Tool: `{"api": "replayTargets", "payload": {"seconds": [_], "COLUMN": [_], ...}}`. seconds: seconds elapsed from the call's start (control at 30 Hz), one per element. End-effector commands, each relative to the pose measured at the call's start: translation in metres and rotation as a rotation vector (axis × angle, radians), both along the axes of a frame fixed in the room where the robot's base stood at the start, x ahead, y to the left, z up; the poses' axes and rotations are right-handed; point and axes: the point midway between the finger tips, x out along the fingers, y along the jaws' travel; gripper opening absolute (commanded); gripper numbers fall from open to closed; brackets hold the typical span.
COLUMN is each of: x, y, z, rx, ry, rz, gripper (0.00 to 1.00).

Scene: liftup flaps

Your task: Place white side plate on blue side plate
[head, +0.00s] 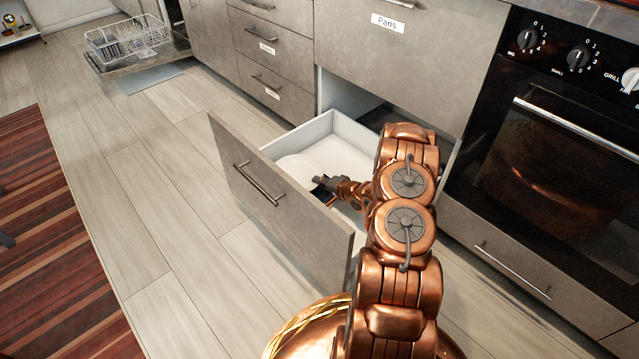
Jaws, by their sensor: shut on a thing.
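My gripper (323,185) is inside an open, white-lined drawer (345,146), low in the cabinet. It is shut on the white side plate (293,166), which shows as a pale disc to the left of the fingers. The plate's lower part is hidden behind the drawer front. I cannot tell whether the plate touches anything beneath it. A small dark patch shows just under the fingers, but I cannot tell whether it is the blue side plate. No blue plate is clearly visible.
The drawer's grey front (285,205) stands between the gripper and the open floor. A closed drawer labelled Pans (400,50) is above. An oven (560,150) stands right. A pulled-out dish rack (128,40) is far left. A striped rug (55,240) lies left.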

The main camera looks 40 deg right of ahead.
Motion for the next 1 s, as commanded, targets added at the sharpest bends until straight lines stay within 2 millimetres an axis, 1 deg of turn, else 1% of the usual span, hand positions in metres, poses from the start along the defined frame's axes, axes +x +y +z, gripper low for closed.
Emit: {"api": "replayTargets", "payload": {"seconds": [0.4,0.43,0.6,0.67,1.0], "x": [-0.0005,-0.0004,-0.0003,-0.0002,-0.0002], "y": [0.0004,0.0002,0.0000,0.0001,-0.0001], "z": [-0.0078,-0.0083,-0.0080,-0.0081,-0.0071], "rx": [0.002,0.002,0.001,0.001,0.001], "ry": [0.000,0.000,0.000,0.000,0.000], "rz": [-0.001,-0.001,0.000,0.000,0.000], "gripper": [0.00,0.08,0.26,0.31,0.31]}}
